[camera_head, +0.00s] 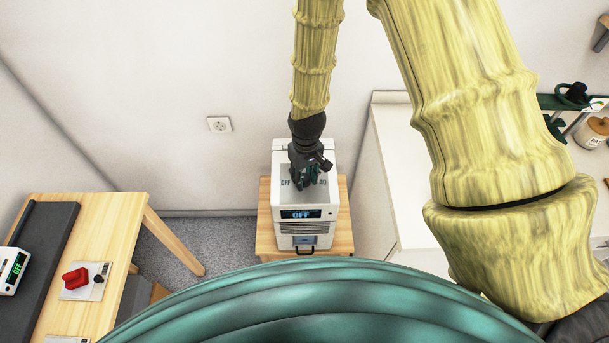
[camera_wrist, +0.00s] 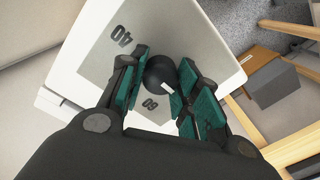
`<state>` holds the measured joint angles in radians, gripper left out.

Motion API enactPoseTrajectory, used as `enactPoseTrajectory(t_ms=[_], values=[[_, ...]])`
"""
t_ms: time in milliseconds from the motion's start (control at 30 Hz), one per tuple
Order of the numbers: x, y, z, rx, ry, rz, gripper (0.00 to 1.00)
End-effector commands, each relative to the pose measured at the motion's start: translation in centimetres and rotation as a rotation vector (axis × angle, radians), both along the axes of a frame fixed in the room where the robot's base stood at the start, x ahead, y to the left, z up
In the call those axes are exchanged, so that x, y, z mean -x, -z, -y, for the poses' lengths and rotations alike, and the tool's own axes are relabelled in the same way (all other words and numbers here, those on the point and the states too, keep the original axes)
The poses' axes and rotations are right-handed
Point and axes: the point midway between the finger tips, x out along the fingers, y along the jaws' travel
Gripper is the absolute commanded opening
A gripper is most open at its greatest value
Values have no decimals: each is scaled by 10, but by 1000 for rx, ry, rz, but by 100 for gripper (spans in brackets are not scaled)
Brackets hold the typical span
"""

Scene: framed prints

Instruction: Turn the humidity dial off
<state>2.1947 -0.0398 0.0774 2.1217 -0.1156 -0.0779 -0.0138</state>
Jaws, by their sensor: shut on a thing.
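The humidity device is a white box (camera_head: 305,235) on a small wooden stand. Its front display (camera_head: 301,214) reads OFF. Its grey top panel (camera_wrist: 92,68) carries printed marks, with OFF at the left and 40 at the right in the head view. The dial (camera_wrist: 160,73) is a round black knob on that panel, with a white mark at its edge in the wrist view. My gripper (camera_head: 304,178) points down onto the panel, its teal-padded fingers shut on the dial from both sides. In the head view the fingers hide the dial. Which label the white mark faces I cannot tell.
A wooden table (camera_head: 110,240) at the left holds a red switch (camera_head: 75,278) and another small device with a green display (camera_head: 12,268). A white counter (camera_head: 392,190) stands close at the right of the stand. A wall socket (camera_head: 219,124) is behind.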

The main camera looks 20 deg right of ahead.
Motion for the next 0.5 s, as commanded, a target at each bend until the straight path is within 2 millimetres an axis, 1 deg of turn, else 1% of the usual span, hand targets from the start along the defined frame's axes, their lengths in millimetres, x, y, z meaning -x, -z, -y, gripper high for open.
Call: enactPoseTrajectory(t_ms=[67, 100, 200, 500], values=[[-1, -1, 1, 1, 1, 2, 8], [-1, -1, 1, 1, 1, 2, 37], [-1, -1, 1, 1, 1, 2, 55], [0, -1, 0, 1, 1, 1, 55]])
